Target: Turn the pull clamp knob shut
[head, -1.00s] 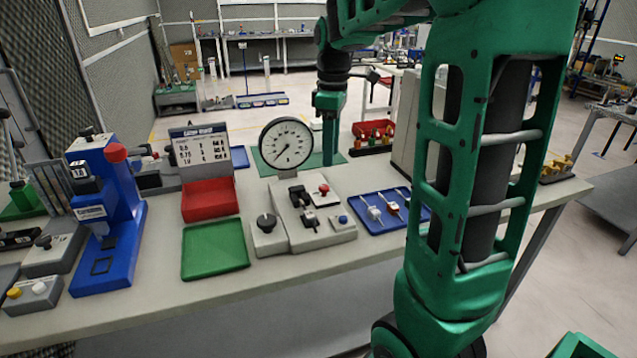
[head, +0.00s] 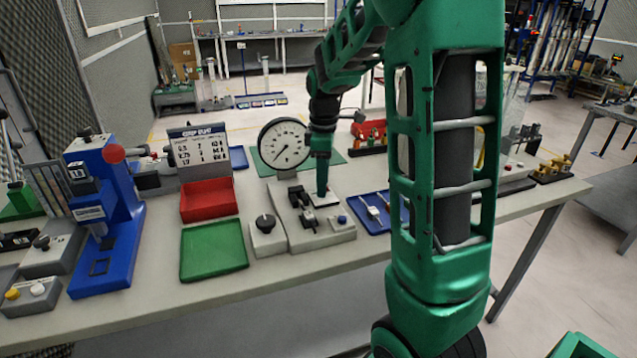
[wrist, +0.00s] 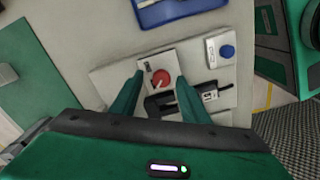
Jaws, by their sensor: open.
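The red knob (wrist: 162,78) sits on a pale square block (wrist: 154,62) of the pull tester in the wrist view. My gripper (wrist: 160,77) is open, with one green finger on each side of the knob in that view. I cannot tell whether the fingers touch it or how far above it they are. In the head view my gripper (head: 321,192) points down over the tester (head: 290,236), and hides the knob. A black clamp part (wrist: 178,98) lies beside the knob, by the right finger.
A round dial gauge (head: 285,146) stands just left of my gripper. A black dial (head: 265,222) and a blue button (head: 342,219) are on the tester. A blue tray (head: 370,226) with small tools lies to the right, and a green tray (head: 213,265) to the left.

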